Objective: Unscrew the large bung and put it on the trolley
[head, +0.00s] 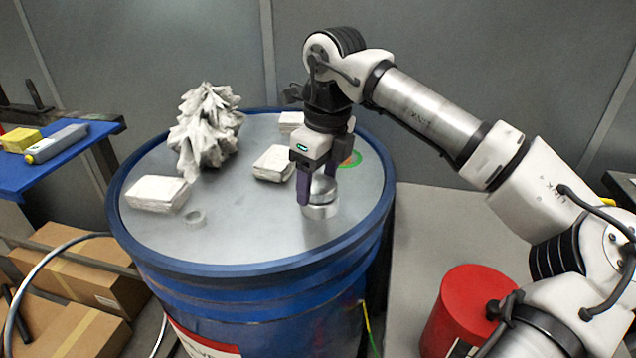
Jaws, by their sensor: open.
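The large bung (320,209) is a round silver metal piece on the grey lid (245,225) of a blue drum (250,290), right of the lid's middle. My gripper (323,190) points down over it, with one dark finger at its left side and the other partly hidden behind it. The jaws are open around the bung; I cannot tell whether either finger touches it. A blue-topped surface (70,158) at the left edge may be the trolley.
A yellow block (20,139) and a grey bottle (57,143) occupy the blue surface. Cardboard boxes (75,265) and a red canister (465,310) flank the drum.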

